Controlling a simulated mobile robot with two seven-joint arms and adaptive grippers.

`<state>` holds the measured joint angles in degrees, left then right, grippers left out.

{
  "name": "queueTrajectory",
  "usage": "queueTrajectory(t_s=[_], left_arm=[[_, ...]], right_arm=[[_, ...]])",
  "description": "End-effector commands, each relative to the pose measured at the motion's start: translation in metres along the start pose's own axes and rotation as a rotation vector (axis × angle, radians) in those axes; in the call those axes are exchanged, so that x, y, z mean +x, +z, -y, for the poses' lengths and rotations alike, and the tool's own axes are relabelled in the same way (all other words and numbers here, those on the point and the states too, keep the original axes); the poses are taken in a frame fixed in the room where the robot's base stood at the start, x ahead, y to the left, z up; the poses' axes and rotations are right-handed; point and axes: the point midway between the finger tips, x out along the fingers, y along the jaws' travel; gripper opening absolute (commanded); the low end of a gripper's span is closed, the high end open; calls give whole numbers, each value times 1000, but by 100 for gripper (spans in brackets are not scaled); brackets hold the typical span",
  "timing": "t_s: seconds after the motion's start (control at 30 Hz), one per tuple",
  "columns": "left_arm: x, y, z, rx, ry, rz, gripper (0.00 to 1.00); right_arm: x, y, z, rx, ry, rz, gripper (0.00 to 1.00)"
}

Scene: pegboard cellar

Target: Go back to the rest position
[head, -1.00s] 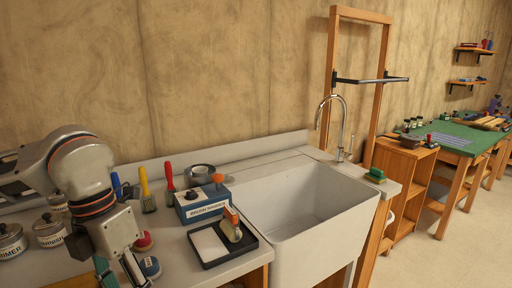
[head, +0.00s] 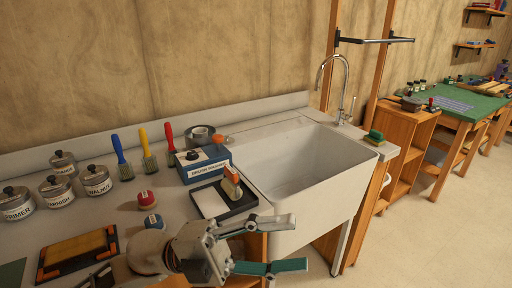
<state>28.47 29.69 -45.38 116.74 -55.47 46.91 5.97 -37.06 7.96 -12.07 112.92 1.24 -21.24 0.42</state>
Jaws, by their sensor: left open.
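My left gripper (head: 280,245) is in the lower middle of the head view. Its two fingers are spread apart and point right, with nothing between them. It is in front of the sink's lower left front, at the counter's front edge. The arm comes in from the bottom left, with its lower part cut off by the frame. My right gripper is not in the view.
The counter (head: 110,215) holds several lidded tins, three brushes, a blue brush washer box (head: 204,166), a black tray (head: 240,205) with an orange-handled tool, and two small round pots. A white sink (head: 310,170) adjoins it. Floor at right is clear.

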Motion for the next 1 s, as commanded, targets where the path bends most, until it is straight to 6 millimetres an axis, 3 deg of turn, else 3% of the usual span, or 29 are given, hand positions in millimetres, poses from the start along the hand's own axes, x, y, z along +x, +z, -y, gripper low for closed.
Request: queueTrajectory(t_s=[0.17,0.27,0.37,0.5,0.63,0.73,0.9,1.0], left_arm=[[-35,54,-1,-174,-263,292,51],[-71,84,-18,-281,-378,475,51],[-115,108,-48,-399,-472,670,51],[-185,122,-112,-573,-561,944,51],[-240,113,-174,-718,-601,1157,51],[-277,95,-222,-827,-614,1307,51],[-330,45,-302,-1007,-610,1539,51],[-350,16,-335,-1089,-601,1635,51]], right_arm=[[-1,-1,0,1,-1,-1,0],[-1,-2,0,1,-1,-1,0],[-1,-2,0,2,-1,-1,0],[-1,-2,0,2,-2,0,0],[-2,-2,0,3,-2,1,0],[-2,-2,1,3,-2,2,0],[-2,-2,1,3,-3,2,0],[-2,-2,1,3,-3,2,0]])
